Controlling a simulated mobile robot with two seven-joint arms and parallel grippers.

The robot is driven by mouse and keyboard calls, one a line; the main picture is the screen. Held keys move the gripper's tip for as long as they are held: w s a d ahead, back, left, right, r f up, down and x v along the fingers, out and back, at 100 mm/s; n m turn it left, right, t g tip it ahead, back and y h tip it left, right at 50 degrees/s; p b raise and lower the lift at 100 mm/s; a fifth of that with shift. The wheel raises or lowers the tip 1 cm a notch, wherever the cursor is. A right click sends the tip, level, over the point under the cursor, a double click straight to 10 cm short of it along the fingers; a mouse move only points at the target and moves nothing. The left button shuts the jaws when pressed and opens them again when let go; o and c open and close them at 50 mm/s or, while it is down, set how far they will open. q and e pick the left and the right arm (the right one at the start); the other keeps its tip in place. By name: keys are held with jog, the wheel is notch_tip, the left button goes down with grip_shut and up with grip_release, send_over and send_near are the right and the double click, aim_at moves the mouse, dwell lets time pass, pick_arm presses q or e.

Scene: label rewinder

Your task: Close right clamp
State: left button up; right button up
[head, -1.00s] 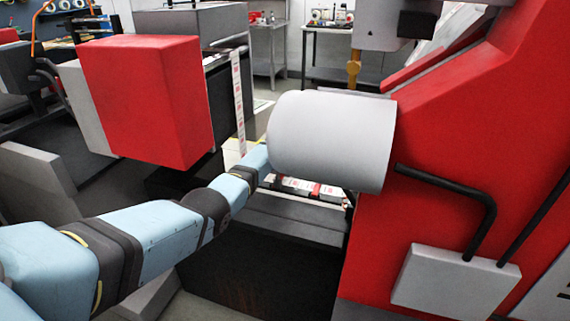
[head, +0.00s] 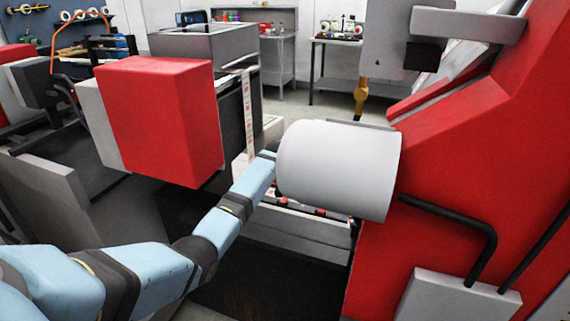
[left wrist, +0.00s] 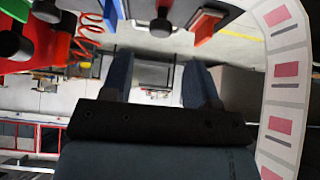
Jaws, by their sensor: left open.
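My left gripper (left wrist: 156,62) is open and empty in the left wrist view, with a dark finger on each side. In the head view my left arm reaches in from the left, and its end is hidden behind a large white roll (head: 338,168). I cannot tell which of these, if any, is the right clamp. I see no contact with them. My right gripper is in neither view.
A label strip (left wrist: 290,85) curves close along the right of the left wrist view; it also hangs in the head view (head: 249,115). A red box-shaped housing (head: 160,120) stands left of the roll. The red machine body (head: 470,180) fills the right.

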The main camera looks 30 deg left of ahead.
pick_arm(q)
jog(key=v, duration=0.5)
dwell(0.4)
jog(key=shift+f, duration=0.1)
